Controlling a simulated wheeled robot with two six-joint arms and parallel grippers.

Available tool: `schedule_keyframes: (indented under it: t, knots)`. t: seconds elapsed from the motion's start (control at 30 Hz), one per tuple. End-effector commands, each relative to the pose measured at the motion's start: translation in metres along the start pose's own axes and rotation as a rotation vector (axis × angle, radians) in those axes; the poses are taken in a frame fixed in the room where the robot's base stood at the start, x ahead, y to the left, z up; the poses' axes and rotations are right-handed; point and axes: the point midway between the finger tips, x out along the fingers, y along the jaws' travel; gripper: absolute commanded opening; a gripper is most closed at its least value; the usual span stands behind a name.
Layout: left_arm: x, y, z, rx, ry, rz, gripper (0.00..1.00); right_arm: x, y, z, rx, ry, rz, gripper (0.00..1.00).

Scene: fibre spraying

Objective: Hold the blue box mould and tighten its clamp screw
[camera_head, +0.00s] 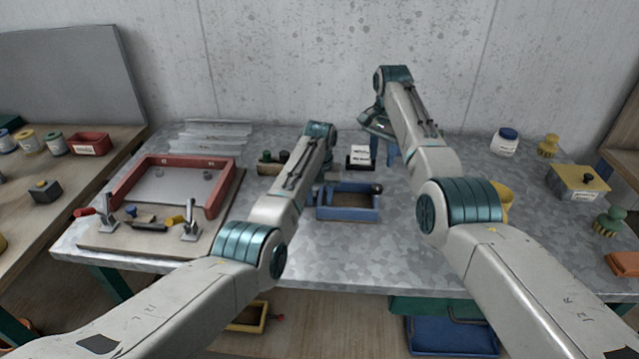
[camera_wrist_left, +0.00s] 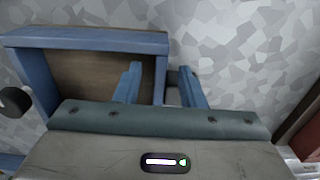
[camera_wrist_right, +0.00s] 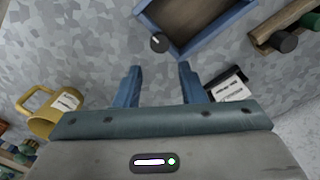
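The blue box mould (camera_head: 348,214) sits on the metal table, with a brown inner floor and a dark clamp knob (camera_head: 377,188) at its right end. In the left wrist view my left gripper (camera_wrist_left: 160,68) is open, one finger over the mould's inside and one outside, with a blue wall (camera_wrist_left: 160,82) between them. In the head view my left arm mostly hides that gripper. My right gripper (camera_head: 383,158) is open and empty, fingers pointing down behind the knob. In the right wrist view the knob (camera_wrist_right: 159,42) lies ahead, between the finger lines.
A red frame (camera_head: 190,161) on a board with toggle clamps stands left. A labelled box (camera_head: 359,156) and a wooden block with dark knobs (camera_head: 270,164) lie behind the mould. A yellow mug (camera_wrist_right: 40,122) stands right of it. The table in front is clear.

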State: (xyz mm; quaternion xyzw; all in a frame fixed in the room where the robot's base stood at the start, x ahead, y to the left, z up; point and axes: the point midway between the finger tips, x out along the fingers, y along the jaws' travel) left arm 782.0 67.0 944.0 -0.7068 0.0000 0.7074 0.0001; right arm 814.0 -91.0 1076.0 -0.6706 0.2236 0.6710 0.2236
Motion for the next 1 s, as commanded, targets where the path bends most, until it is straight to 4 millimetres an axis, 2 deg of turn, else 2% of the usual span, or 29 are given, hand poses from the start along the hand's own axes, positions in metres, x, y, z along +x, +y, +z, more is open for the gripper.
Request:
schedule_keyframes:
  t: [0.2,0.5,0.7,0.83,0.93,1.0]
  knots:
    - [0.017,0.0,0.0,0.0,-0.001,0.0,0.36,0.0,0.0,0.0,0.0,0.0,0.0,0.36]
    - [0.019,0.0,0.0,0.0,0.001,0.0,0.36,0.0,0.0,0.0,0.0,0.0,0.0,0.36]
    - [0.018,0.0,0.0,0.0,0.0,0.0,0.0,0.0,0.0,0.0,0.0,0.0,0.0,0.36]
    - [0.018,0.0,0.0,0.0,0.0,0.0,0.0,0.0,0.0,0.0,0.0,0.0,0.0,0.36]
    - [0.018,0.0,0.0,0.0,0.0,0.0,0.0,0.0,0.0,0.0,-0.005,0.001,-0.002,0.52]
    - [0.018,0.0,0.0,0.0,0.0,0.0,0.0,0.001,-0.001,0.0,-0.025,0.006,-0.009,0.52]
